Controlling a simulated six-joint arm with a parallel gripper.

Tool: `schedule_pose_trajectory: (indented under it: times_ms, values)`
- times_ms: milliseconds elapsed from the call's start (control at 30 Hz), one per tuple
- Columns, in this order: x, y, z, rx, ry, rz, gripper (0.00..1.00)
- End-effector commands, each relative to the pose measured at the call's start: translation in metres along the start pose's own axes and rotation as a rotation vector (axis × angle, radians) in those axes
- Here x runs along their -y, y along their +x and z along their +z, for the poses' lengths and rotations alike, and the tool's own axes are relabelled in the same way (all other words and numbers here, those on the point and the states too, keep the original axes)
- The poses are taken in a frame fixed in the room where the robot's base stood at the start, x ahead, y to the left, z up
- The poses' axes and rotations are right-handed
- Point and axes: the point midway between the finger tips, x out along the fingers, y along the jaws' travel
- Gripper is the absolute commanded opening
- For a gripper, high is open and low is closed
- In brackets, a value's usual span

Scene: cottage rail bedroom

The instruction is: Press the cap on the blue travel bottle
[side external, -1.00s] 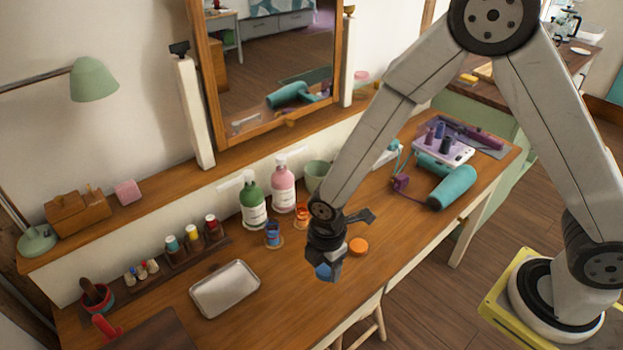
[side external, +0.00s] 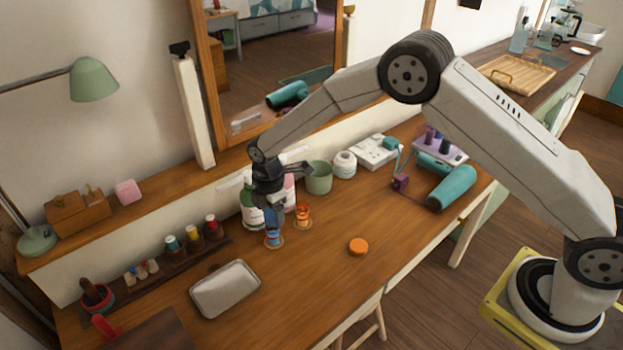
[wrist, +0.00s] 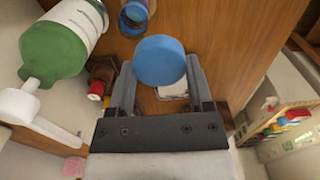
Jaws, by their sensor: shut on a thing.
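My gripper (side external: 270,208) is shut on the blue cap (wrist: 160,60), which sits between the fingertips in the wrist view. The blue travel bottle (side external: 274,239) stands on the desk on a small round base, directly below my gripper in the side view. In the wrist view the open-topped blue bottle (wrist: 134,14) shows just beyond the cap, toward the top edge. The side view does not show clearly whether the cap touches the bottle; in the wrist view they look apart.
An orange bottle (side external: 303,215) stands close to the right of the blue one. A green pump bottle (wrist: 60,45) and a pink one stand just behind. An orange cap (side external: 358,246) lies on clear desk to the right. A metal tray (side external: 225,289) lies front left.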

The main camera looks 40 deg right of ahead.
Motion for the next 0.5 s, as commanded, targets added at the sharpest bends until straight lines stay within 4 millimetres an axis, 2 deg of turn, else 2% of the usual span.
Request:
schedule_pose_trajectory:
  times_ms: [200, 500]
  values:
    - [-0.023, -0.001, 0.008, 0.0, 0.001, 0.0, 0.13]
    - [-0.031, -0.002, 0.011, 0.0, 0.0, -0.001, 0.13]
